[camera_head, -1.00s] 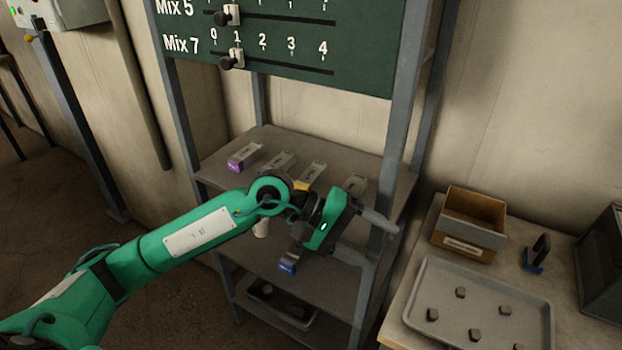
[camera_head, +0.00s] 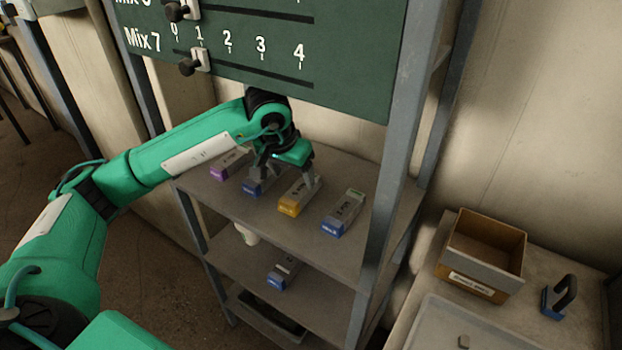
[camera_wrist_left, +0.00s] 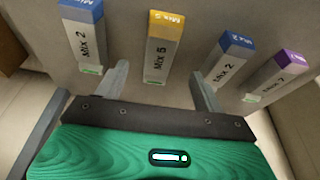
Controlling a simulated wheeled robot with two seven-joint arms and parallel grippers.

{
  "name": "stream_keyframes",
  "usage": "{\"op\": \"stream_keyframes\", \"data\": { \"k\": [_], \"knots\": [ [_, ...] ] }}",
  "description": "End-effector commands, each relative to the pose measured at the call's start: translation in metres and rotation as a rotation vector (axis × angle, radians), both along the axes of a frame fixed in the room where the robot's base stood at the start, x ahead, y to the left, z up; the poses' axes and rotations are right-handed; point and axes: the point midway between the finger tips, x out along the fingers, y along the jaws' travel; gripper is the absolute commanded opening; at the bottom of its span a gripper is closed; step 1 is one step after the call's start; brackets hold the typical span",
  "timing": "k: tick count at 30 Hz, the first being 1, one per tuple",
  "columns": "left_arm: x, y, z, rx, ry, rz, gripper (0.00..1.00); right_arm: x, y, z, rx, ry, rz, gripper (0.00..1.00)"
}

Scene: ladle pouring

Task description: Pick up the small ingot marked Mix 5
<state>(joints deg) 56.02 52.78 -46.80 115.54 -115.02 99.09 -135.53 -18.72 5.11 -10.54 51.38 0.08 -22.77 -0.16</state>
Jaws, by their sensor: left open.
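The small ingot marked Mix 5 (camera_head: 292,203) is a grey bar with a yellow end, lying on the upper shelf board. In the left wrist view the Mix 5 ingot (camera_wrist_left: 160,48) shows its label between the two finger lines. My left gripper (camera_head: 287,176) is open just above the shelf, over the rear part of this ingot. Its fingers (camera_wrist_left: 160,75) stand one to each side, and I cannot tell whether they touch it. My right gripper is not in view.
Blue-ended ingots lie on both sides: one to the right (camera_head: 343,212), one to the left (camera_head: 255,186). A purple-ended ingot (camera_head: 222,172) lies farther left. A green slider board (camera_head: 345,85) hangs above. A shelf post (camera_head: 385,200) stands at the right.

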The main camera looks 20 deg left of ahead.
Motion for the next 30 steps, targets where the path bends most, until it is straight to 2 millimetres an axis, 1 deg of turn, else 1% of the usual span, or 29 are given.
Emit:
{"op": "stream_keyframes", "data": {
  "k": [3, 5, 9, 12, 17, 19, 22, 29, 30],
  "knots": [
    [0.001, 0.002, -0.004, 0.009, 0.003, 0.0, 0.7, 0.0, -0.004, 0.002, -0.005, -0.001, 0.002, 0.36],
    [0.003, 0.002, -0.009, 0.009, 0.004, 0.0, 0.7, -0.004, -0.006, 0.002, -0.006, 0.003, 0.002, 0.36],
    [0.007, 0.001, -0.023, 0.008, 0.004, 0.0, 0.7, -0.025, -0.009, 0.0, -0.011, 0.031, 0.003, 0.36],
    [0.011, -0.001, -0.031, 0.007, 0.005, 0.0, 0.7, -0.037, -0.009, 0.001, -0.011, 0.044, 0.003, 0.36],
    [0.019, -0.003, -0.051, 0.007, 0.005, 0.0, 0.7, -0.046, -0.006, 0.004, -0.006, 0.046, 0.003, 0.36],
    [0.021, -0.003, -0.061, 0.006, 0.004, 0.001, 0.7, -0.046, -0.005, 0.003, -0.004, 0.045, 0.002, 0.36],
    [0.024, -0.003, -0.068, 0.007, 0.003, 0.001, 0.7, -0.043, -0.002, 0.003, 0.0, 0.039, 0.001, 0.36],
    [0.024, -0.003, -0.071, 0.007, 0.001, 0.0, 0.7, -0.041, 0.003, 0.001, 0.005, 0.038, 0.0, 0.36],
    [0.024, -0.003, -0.071, 0.007, 0.001, 0.0, 0.68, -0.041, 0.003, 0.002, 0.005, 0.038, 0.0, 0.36]
  ]
}}
